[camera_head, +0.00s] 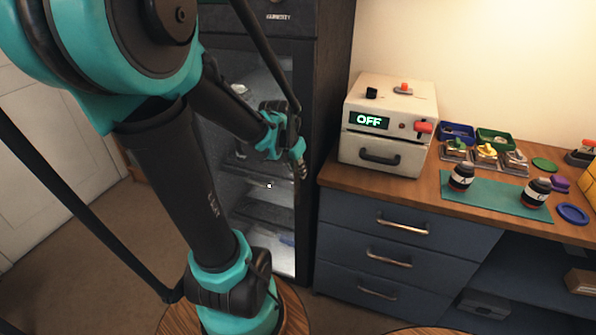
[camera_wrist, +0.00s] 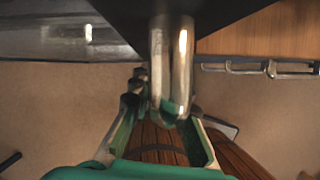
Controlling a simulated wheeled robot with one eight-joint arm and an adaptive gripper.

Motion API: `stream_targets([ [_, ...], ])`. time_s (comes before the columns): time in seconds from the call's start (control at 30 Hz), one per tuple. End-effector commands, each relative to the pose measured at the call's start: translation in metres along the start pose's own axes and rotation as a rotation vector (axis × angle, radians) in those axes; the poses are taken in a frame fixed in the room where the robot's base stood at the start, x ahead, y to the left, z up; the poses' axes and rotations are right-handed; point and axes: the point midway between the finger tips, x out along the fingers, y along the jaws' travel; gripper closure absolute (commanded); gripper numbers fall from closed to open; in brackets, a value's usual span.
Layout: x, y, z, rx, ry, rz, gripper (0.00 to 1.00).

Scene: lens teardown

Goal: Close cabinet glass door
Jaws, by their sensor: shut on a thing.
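The tall dark cabinet (camera_head: 332,75) stands behind my arm in the head view, with lit shelves (camera_head: 270,212) inside. My gripper (camera_head: 297,158) is at the front of the cabinet, near the right side of its opening. In the wrist view, a shiny metal handle (camera_wrist: 171,65) on a dark panel (camera_wrist: 215,12) sits between the fingers of my gripper (camera_wrist: 165,112), which are shut on it. My arm hides much of the cabinet's left part. The clear glass and the exact angle of the door cannot be made out.
A wooden-topped blue drawer unit (camera_head: 409,230) stands right of the cabinet. It bears a white box reading OFF (camera_head: 388,125), a green mat (camera_head: 490,196) with two dark cylindrical parts, and several small trays. Brown floor (camera_head: 60,225) shows at the left.

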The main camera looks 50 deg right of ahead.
Motion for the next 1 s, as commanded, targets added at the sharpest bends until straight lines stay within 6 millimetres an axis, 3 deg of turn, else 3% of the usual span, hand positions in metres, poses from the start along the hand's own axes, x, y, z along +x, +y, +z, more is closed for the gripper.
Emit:
stream_targets([
  [0.1, 0.0, 0.001, 0.0, 0.0, 0.0, 0.001, 1.0],
  [0.13, 0.0, 0.001, 0.0, 0.0, 0.0, 0.001, 0.81],
  [0.3, 0.0, 0.0, 0.0, 0.0, 0.0, 0.001, 0.62],
  [0.67, -0.002, 0.0, 0.0, 0.0, 0.0, 0.0, 0.62],
  [1.0, -0.038, 0.0, -0.001, -0.001, 0.0, 0.001, 0.62],
])
